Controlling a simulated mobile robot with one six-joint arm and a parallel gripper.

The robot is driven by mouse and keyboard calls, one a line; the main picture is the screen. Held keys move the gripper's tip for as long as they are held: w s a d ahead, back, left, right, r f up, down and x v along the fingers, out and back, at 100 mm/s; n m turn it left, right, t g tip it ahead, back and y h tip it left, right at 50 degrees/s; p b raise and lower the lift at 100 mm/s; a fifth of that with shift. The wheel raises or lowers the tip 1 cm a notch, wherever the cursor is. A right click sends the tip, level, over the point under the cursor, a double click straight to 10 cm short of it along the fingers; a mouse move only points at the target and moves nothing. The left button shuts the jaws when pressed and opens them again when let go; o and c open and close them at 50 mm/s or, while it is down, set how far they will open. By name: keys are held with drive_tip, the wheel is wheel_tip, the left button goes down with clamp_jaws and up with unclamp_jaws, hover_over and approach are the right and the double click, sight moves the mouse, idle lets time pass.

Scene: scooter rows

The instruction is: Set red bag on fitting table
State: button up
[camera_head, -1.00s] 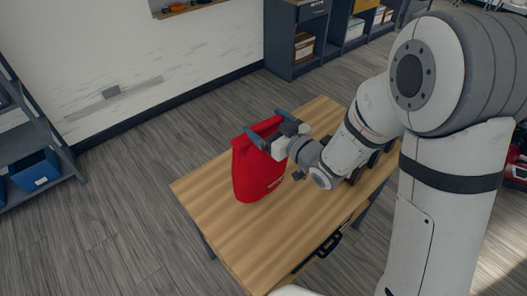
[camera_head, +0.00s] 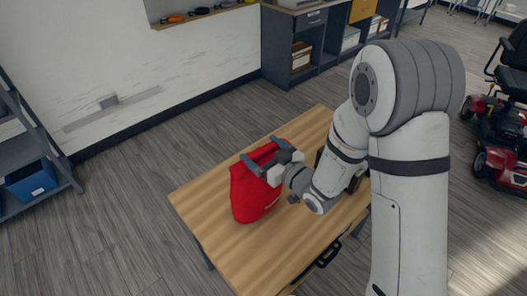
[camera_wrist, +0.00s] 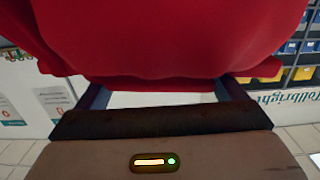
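The red bag (camera_head: 250,198) is upright over the left part of the wooden fitting table (camera_head: 225,253). Its base looks at or close to the tabletop; I cannot tell whether it touches. My gripper (camera_head: 265,152) is at the bag's top, with its two dark fingers spread to either side and the red cloth between them. In the wrist view the bag (camera_wrist: 170,35) fills the upper middle and hides the fingertips. The gripper looks closed on the bag's width.
Dark wheel-like items (camera_head: 352,182) stand on the table behind my arm. A black handle-like part (camera_head: 328,252) is at the table's near edge. A red scooter (camera_head: 500,150) stands at right, and a shelf with a blue bin (camera_head: 31,180) at left. The table's front left is clear.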

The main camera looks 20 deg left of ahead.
drive_tip(key=shift+o, duration=1)
drive_tip(key=shift+r, duration=0.15)
drive_tip(key=shift+s+d, duration=0.1)
drive_tip(key=shift+d, duration=0.2)
drive_tip(key=p+v, duration=0.1)
drive_tip(key=v, duration=0.2)
drive_tip(key=p+v, duration=0.1)
drive_tip(key=v, duration=0.1)
drive_tip(key=shift+s+d+r+p, duration=0.15)
drive_tip(key=shift+d+r+p, duration=0.1)
drive_tip(key=shift+d+p, duration=0.1)
drive_tip(key=shift+d+p, duration=0.1)
drive_tip(key=shift+p, duration=0.4)
drive_tip(key=shift+f+p+v, duration=0.15)
drive_tip(key=shift+p+v, duration=1.2)
drive_tip(key=shift+p, duration=0.55)
drive_tip(key=shift+f+p+v, duration=0.1)
drive_tip(key=shift+p+v, duration=1.25)
drive_tip(key=shift+p, duration=0.5)
